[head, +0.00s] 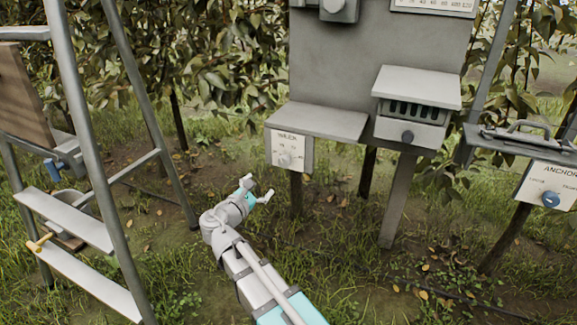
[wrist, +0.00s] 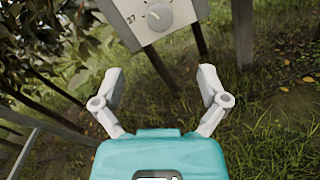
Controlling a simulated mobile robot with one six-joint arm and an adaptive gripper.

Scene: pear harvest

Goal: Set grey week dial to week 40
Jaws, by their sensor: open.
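The grey week dial (head: 284,159) is a round knob on a white panel (head: 306,150) under a grey shelf at the centre left in the head view. In the wrist view the dial (wrist: 159,17) is at the top, on the tilted panel, with a printed 37 to its left. The pointer's setting is too small to read surely. My gripper (head: 258,188) is below and left of the panel, apart from the dial. In the wrist view my gripper (wrist: 159,88) is open, with nothing between its fingers, and the dial lies beyond the fingertips.
A metal ladder (head: 105,150) stands at the left. An ANCHOR panel (head: 548,185) with a blue knob (head: 551,199) is at the far right. Posts stand beneath the boards.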

